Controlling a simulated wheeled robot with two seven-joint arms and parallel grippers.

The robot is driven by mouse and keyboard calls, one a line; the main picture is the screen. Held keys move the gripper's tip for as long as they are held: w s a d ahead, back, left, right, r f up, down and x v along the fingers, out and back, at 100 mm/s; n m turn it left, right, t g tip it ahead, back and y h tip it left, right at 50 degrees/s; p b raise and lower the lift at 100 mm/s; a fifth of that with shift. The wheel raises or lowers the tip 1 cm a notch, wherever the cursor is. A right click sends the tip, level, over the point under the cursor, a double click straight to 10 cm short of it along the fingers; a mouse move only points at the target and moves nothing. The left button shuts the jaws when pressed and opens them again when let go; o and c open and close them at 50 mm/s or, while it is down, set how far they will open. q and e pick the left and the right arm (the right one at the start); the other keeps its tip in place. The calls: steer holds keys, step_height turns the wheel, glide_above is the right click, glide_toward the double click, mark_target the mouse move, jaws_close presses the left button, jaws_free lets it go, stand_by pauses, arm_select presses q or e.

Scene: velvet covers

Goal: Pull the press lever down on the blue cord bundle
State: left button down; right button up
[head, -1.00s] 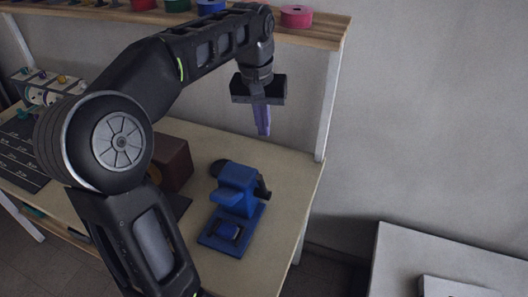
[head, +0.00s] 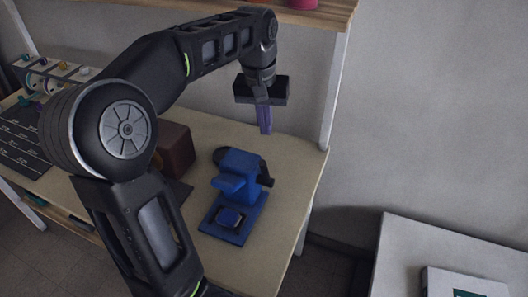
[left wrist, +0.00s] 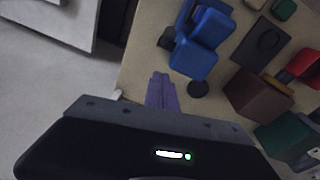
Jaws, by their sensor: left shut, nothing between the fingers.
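The blue press (head: 240,167) stands upright on the wooden workbench, with a dark lever (head: 265,178) on its right side. A blue bundle (head: 230,217), apparently the cord bundle, lies on the press's base plate below its head. My left gripper (head: 264,120) is shut and empty, its purple fingers pointing down above and behind the press, apart from the lever. In the left wrist view the fingers (left wrist: 161,92) are together, and the press (left wrist: 195,55) lies just beyond them. The lever is hard to make out there. My right gripper is out of view.
A brown box (head: 174,148) stands left of the press, partly behind my arm. A shelf edge (head: 315,20) and its white post (head: 333,90) are behind the gripper. A white table (head: 430,245) is at right. The bench front right of the press is clear.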

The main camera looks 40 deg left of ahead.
arm_select(q)
steer(key=s+f, duration=0.1)
steer(key=s+d+f, duration=0.1)
steer(key=f, duration=0.1)
steer(key=s+f+p, duration=0.1)
steer(key=f, duration=0.1)
steer(key=shift+d, duration=0.4)
steer(key=shift+f, duration=0.1)
